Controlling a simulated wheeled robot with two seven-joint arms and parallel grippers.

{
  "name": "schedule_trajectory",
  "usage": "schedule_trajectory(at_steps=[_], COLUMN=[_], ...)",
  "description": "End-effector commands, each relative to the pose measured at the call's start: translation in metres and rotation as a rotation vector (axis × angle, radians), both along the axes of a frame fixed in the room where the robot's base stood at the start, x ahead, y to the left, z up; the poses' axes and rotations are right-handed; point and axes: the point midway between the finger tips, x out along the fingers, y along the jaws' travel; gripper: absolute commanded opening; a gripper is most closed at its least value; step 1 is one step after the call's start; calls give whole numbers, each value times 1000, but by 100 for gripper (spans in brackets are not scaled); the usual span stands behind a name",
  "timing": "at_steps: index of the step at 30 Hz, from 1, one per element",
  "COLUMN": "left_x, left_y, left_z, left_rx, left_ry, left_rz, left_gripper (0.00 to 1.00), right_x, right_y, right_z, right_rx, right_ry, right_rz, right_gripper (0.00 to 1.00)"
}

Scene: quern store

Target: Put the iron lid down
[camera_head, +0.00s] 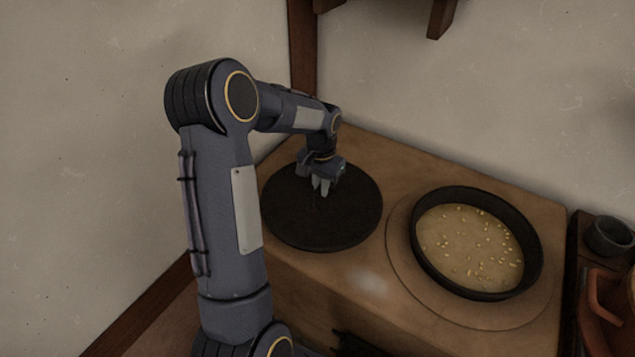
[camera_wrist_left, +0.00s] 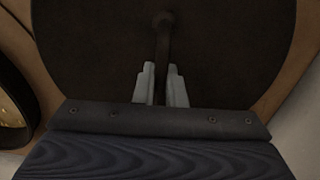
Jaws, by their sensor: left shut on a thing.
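The iron lid (camera_head: 318,225) is a dark round disc at the left end of the brown stove top. It lies flat, on or just above the surface; I cannot tell which. My left gripper (camera_head: 321,188) is over the lid with its fingers pointing down, shut on the lid's handle. In the left wrist view the lid (camera_wrist_left: 90,45) fills most of the picture, and the gripper's pale fingers (camera_wrist_left: 160,88) stand on either side of its thin dark handle. My right gripper is not in view.
A black pan (camera_head: 533,262) with pale grains in a tan liquid stands on a round plate on the right of the stove top (camera_head: 400,165). A dark cup (camera_head: 606,236) and a reddish-brown vessel (camera_head: 603,300) are at the right edge. Walls close in behind and on the left.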

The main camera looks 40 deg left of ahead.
Motion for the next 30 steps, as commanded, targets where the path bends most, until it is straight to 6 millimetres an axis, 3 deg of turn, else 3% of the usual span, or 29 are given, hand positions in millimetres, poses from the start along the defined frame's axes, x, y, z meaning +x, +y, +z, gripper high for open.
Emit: schedule_trajectory(at_steps=[4, 16, 17, 21, 30], left_x=[0, 1, -1, -1, -1], left_y=[0, 0, 0, 0, 0], left_z=[-15, -19, -20, -20, -18], left_rx=[1, 1, 0, 0, 0], left_ry=[-4, -5, 1, 2, 1], left_rz=[0, -1, 0, 0, 0], left_gripper=[0, 0, 14, 32, 32], right_x=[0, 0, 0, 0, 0], right_y=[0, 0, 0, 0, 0], right_z=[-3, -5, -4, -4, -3], right_rx=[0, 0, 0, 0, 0], right_ry=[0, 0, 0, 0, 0], right_rz=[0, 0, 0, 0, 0], right_gripper=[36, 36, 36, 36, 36])
